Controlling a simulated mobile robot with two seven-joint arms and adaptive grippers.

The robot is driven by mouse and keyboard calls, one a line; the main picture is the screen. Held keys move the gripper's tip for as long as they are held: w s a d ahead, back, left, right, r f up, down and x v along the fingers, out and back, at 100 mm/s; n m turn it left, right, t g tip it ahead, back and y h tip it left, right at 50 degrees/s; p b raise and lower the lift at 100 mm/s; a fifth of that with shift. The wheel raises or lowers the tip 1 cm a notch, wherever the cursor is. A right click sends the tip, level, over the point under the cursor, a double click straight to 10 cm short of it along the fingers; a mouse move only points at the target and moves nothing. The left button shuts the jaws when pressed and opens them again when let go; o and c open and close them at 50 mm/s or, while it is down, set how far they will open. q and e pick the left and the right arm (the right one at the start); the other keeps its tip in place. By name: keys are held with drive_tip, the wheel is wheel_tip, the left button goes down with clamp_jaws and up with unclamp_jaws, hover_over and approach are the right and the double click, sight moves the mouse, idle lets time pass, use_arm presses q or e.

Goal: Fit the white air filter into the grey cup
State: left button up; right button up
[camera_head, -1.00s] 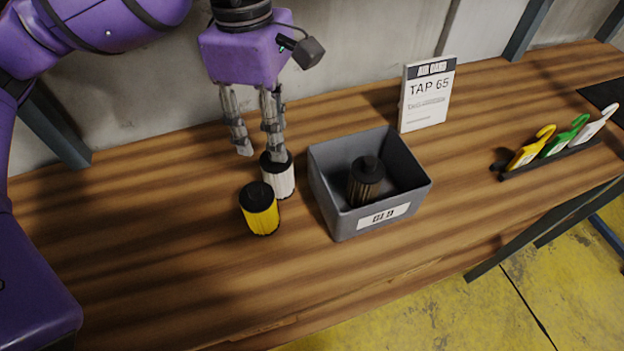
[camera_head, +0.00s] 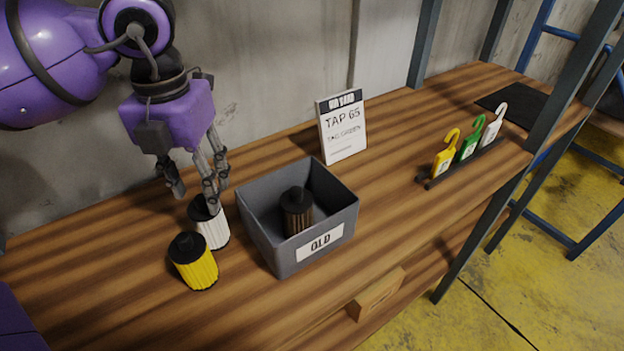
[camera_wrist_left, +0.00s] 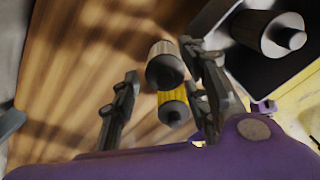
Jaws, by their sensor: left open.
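The white air filter (camera_head: 212,230), with a black cap, stands upright on the wooden bench; it also shows in the left wrist view (camera_wrist_left: 163,50). My left gripper (camera_head: 195,198) is open above it, fingers pointing down. In the head view one finger overlaps the filter's cap; I cannot tell whether they touch. In the wrist view the filter appears between the two fingers, nearer the right one. No grey cup can be made out. My right gripper is out of view.
A yellow filter (camera_head: 195,267) stands close in front of the white one. A grey box (camera_head: 262,243) labelled OLD holds a dark brown filter (camera_head: 297,216). Behind are a sign (camera_head: 343,128) reading TAP 65 and a rack (camera_head: 466,162) with yellow, green and white tags.

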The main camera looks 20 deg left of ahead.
sight(200, 208)
use_arm(q)
drive_tip(key=shift+s+f, duration=0.2)
drive_tip(key=shift+f, duration=0.35)
drive_tip(key=f+b, duration=0.1)
drive_tip(key=f, duration=0.1)
drive_tip(key=s+f+b, duration=0.1)
drive_tip(key=shift+d+f+b, duration=0.15)
drive_tip(key=shift+f+b, duration=0.15)
drive_tip(key=shift+f, duration=0.25)
drive_tip(key=shift+w+r, duration=0.1)
drive_tip(key=shift+w, duration=0.05)
drive_tip(key=c, duration=0.5)
drive_tip(key=shift+r, duration=0.1)
drive_tip(key=shift+c, duration=1.1)
wheel_tip(200, 208, up, 10)
drive_tip(key=shift+f+p, duration=0.1)
drive_tip(key=shift+p, duration=0.2)
